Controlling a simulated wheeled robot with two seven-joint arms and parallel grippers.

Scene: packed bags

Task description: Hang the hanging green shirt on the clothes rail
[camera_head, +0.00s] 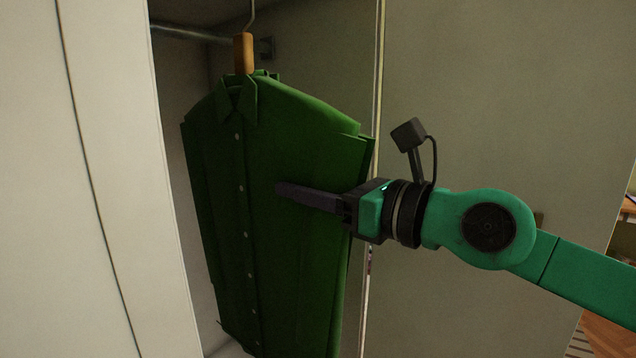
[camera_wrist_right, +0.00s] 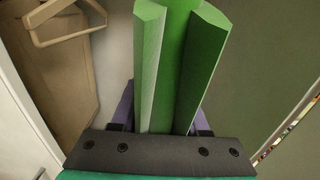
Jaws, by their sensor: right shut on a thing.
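The green shirt (camera_head: 290,150) hangs upright and buttoned in the head view, inside the open wardrobe. A wooden hanger neck (camera_head: 243,53) shows above its collar, and a thin metal hook (camera_head: 252,14) runs up out of the picture. The clothes rail (camera_head: 190,33) crosses behind at the upper left. Whether the hook is on the rail I cannot tell, as its top is cut off. My right gripper (camera_head: 287,190) is shut on the shirt's right-hand side. In the right wrist view, green cloth (camera_wrist_right: 185,65) stands between the fingers. My left gripper is not in view.
A white wardrobe door or panel (camera_head: 95,180) stands close on the left. A beige panel (camera_head: 480,100) lies on the right behind my arm, its edge near the shirt. A bare wooden hanger (camera_wrist_right: 65,40) shows at the upper left of the right wrist view.

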